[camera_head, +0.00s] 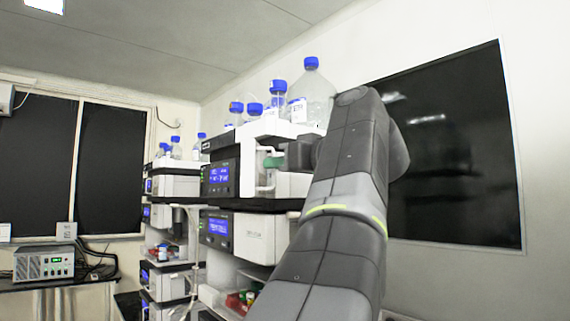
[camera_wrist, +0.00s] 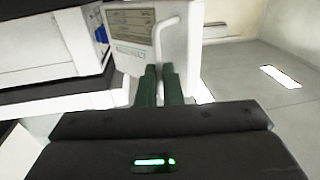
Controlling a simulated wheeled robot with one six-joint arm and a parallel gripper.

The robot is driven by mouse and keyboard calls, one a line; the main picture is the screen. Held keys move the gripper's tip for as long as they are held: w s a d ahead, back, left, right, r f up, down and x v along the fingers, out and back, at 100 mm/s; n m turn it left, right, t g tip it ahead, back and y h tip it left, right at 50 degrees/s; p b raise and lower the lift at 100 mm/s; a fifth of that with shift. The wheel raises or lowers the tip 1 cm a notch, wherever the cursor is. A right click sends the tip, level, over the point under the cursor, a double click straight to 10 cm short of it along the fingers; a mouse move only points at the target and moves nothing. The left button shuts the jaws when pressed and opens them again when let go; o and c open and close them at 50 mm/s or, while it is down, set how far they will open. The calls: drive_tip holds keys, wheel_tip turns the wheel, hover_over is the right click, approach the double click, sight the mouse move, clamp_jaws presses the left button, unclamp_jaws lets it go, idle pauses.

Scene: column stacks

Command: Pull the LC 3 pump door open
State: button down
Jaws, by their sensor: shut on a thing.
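A white pump door (camera_wrist: 187,50) with a printed label and a curved white handle (camera_wrist: 158,38) fills the upper middle of the wrist view. My gripper (camera_wrist: 162,85) has its two green fingers closed on the lower part of that handle. In the head view my gripper (camera_head: 272,162) is at the front of the upper module (camera_head: 220,178) in the near stack, and my arm hides much of this module's right side. The door stands out at an angle from the module body in the wrist view. I cannot read which stack number this is.
A lower module (camera_head: 262,236) with a blue display sits under it. Blue-capped bottles (camera_head: 312,88) stand on top of the stack. Another stack (camera_head: 170,185) stands behind to the left. A dark wall panel (camera_head: 455,150) is on the right.

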drive_tip(key=shift+w+d, duration=0.1)
drive_tip(key=shift+w, duration=0.1)
drive_tip(key=c, duration=1.7)
unclamp_jaws()
drive_tip(key=shift+w+f, duration=0.1)
drive_tip(key=shift+w, duration=0.15)
drive_tip(key=shift+o, duration=0.6)
drive_tip(key=shift+w+a+f, duration=0.15)
drive_tip(key=shift+w+a, duration=0.05)
drive_tip(key=shift+w, duration=0.25)
drive_tip(key=shift+s, duration=0.4)
drive_tip(key=b+v, duration=0.1)
drive_tip(key=v, duration=1.3)
drive_tip(key=shift+b, duration=0.4)
drive_tip(key=shift+a, duration=0.1)
